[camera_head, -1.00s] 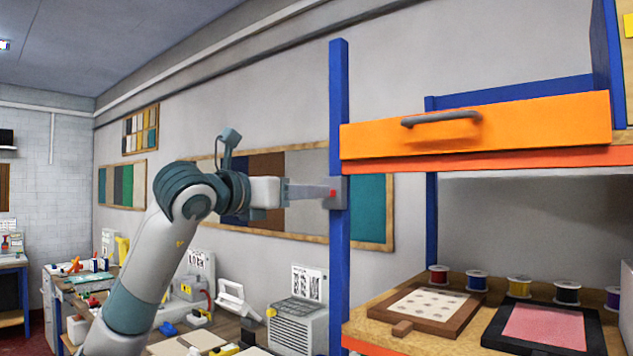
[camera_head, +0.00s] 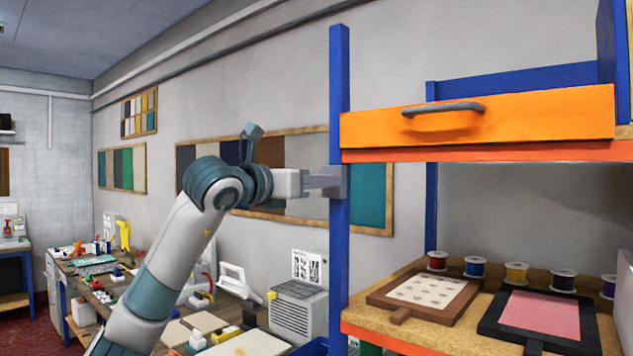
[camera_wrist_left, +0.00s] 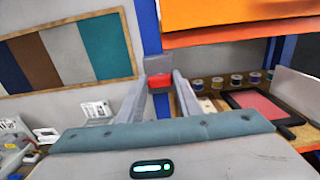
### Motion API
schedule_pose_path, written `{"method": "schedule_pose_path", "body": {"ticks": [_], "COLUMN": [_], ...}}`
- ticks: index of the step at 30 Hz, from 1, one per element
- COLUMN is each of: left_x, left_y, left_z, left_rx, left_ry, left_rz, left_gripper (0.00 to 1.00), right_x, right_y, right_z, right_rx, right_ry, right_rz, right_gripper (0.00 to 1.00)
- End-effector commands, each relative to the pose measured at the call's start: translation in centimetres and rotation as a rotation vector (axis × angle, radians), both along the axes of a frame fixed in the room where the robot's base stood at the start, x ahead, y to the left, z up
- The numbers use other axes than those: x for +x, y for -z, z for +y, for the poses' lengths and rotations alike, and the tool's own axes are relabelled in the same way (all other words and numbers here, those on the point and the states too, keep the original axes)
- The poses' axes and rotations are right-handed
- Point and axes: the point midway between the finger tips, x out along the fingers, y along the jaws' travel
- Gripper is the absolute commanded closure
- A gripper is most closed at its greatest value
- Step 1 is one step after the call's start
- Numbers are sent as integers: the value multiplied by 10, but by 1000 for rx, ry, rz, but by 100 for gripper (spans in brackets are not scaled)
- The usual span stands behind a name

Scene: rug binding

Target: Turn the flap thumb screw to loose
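A small red part (camera_wrist_left: 160,83), which I take to be the flap thumb screw, sits just below a grey block (camera_wrist_left: 152,65) in the left wrist view. The grey block also shows on the blue post (camera_head: 339,80) in the head view, where the red part is hidden. My left gripper (camera_head: 328,178) is level with the block, against the post in the picture. In the left wrist view its two fingers (camera_wrist_left: 161,86) are apart, with the red part between their tips. Contact is not clear. My right gripper is out of view.
An orange drawer front (camera_head: 560,116) with a grey handle (camera_head: 443,108) is right of the post. The shelf below holds thread spools (camera_head: 475,266), a brown frame (camera_head: 425,295) and a black frame with a pink panel (camera_head: 540,316). A cluttered bench stands left.

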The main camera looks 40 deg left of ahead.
Motion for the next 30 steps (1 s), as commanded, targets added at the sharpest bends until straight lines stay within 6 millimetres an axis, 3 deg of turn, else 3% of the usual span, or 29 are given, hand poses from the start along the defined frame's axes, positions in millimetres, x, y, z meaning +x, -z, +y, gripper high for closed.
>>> {"method": "schedule_pose_path", "body": {"ticks": [14, 30], "left_x": [0, 0], "left_y": [2, 3], "left_z": [1, 2], "left_rx": [-98, -537], "left_ry": [0, 0], "left_rz": [6, 37], "left_gripper": [91, 91], "right_x": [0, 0], "right_y": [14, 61], "right_z": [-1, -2], "right_rx": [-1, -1], "right_ry": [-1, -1], "right_rz": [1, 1], "right_gripper": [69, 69]}}
